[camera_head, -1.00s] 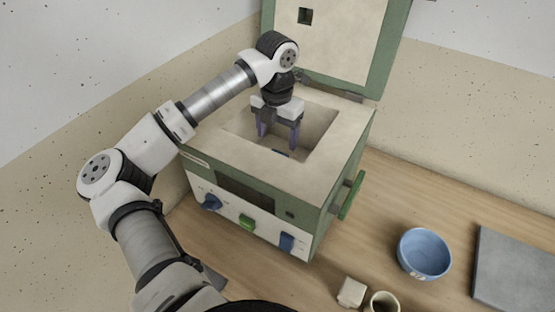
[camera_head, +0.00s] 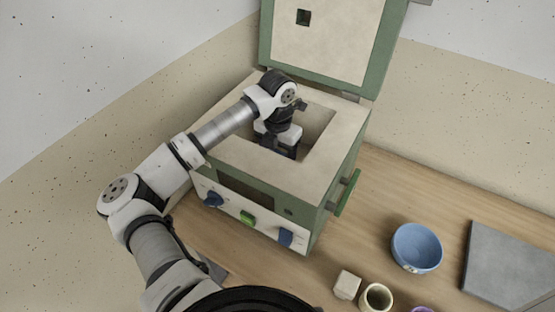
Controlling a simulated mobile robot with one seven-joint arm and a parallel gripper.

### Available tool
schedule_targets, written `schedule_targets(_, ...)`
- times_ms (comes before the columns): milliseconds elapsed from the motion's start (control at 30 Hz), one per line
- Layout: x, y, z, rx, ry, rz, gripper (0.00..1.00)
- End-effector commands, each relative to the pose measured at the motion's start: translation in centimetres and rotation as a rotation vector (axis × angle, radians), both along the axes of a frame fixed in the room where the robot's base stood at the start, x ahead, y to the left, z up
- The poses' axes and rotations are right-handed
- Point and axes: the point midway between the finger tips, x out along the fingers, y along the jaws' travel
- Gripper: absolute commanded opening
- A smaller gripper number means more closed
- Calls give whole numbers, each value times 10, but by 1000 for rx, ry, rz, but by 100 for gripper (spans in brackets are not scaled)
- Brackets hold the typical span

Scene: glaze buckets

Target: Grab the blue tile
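My gripper (camera_head: 281,150) reaches down into the square opening of the green and cream kiln (camera_head: 243,153). Its fingers are mostly hidden by the gripper body and the kiln's front rim, so I cannot see whether they are open or shut. The blue tile is not visible now; the inside of the kiln below my gripper is hidden.
The kiln's lid (camera_head: 325,40) stands open behind the opening. On the wooden table (camera_head: 390,200) to the right are a blue bowl (camera_head: 417,248), a grey slab (camera_head: 508,266), a beige cube (camera_head: 346,285) and a small cup (camera_head: 376,298).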

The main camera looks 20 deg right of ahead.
Motion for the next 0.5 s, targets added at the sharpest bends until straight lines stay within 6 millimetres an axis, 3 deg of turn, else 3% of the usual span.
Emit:
schedule_targets(33, 0, 0, 0, 0, 0, 0, 59)
schedule_targets(333, 0, 0, 0, 0, 0, 0, 20)
schedule_targets(500, 0, 0, 1, 0, 0, 0, 19)
